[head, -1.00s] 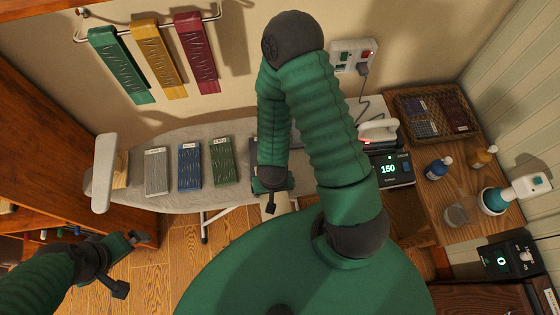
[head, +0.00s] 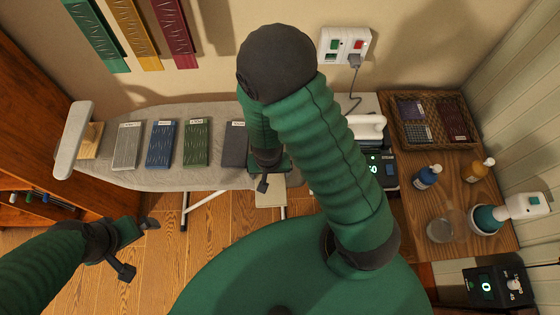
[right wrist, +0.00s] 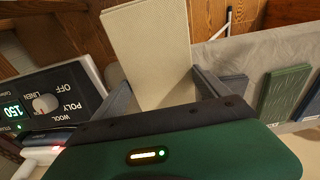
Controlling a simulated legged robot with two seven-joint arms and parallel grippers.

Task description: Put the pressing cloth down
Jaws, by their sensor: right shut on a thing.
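The cream pressing cloth (right wrist: 150,50) is a flat, ribbed piece between the fingers of my right gripper (right wrist: 165,88) in the right wrist view. In the head view my right gripper (head: 265,182) is at the front edge of the ironing board (head: 225,178), partly hidden by my arm. Part of the cloth (head: 270,196) shows below it, over the board's edge; I cannot tell whether it touches the board. My left gripper (head: 138,247) is open and empty over the floor at the left.
Grey (head: 127,146), blue (head: 162,145), green (head: 197,143) and dark grey (head: 234,145) folded cloths lie in a row on the board. An iron (head: 366,127) and control unit (head: 381,170) are right of my arm. Bottles and a basket (head: 470,100) stand on the wooden table.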

